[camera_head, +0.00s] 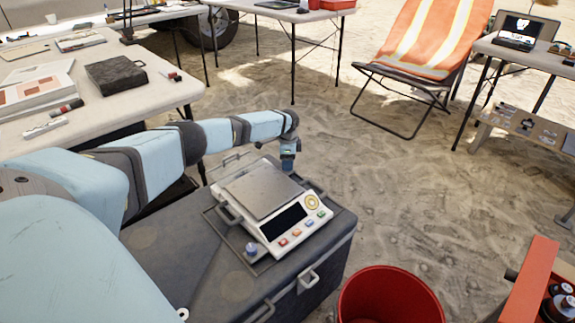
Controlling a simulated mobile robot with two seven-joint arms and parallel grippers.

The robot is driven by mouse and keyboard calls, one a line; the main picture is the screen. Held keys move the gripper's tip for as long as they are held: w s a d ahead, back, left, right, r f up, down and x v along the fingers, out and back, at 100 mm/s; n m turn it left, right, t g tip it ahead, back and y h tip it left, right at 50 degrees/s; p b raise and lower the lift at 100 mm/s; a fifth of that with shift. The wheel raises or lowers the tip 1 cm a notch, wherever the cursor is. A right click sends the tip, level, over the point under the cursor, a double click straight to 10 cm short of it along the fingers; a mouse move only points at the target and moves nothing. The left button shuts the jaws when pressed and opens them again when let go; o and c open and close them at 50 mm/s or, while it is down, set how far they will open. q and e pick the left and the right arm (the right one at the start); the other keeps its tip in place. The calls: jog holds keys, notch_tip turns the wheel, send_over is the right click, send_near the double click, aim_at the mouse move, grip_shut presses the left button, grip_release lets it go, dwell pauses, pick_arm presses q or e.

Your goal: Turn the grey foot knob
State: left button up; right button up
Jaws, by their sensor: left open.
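A white scale (303,229) with a grey weighing plate (258,190), a dark display and coloured buttons sits on a dark case. A small blue-grey foot knob (251,248) stands at the scale's near left corner. My left gripper (288,168) is at the scale's far right corner, pointing down, across the scale from that knob. It is small in the view and looks open. Whatever is directly below its fingertips is hidden, so I cannot tell if it touches anything. My right gripper is out of view.
The dark case (190,270) has metal handles on top and side. A red bucket (390,297) stands on the sand to its right. A red box with bottles (535,280) is at lower right. A folding chair (425,45) and tables stand behind. Sand between is clear.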

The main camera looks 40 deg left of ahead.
pick_arm(q)
jog(key=shift+f, duration=0.1)
jog(key=c, duration=0.9)
jog(key=shift+c, duration=0.2)
jog(key=shift+n+p, duration=0.3)
jog(key=shift+p, duration=0.15)
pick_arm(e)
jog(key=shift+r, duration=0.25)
pick_arm(q)
jog(key=shift+n+p, duration=0.55)
jog(key=shift+n, duration=0.05)
jog(key=n+p, duration=0.2)
jog(key=n, duration=0.1)
jog(key=shift+d, duration=0.1)
jog(key=n+p, duration=0.1)
jog(key=n, duration=0.2)
jog(key=n+p, duration=0.1)
jog(key=n, duration=0.3)
jog(key=shift+p, duration=0.4)
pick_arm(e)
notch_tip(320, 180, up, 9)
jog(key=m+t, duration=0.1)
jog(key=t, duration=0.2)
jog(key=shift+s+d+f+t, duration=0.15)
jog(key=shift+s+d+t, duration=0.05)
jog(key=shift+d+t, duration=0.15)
pick_arm(q)
jog(key=shift+n, duration=0.3)
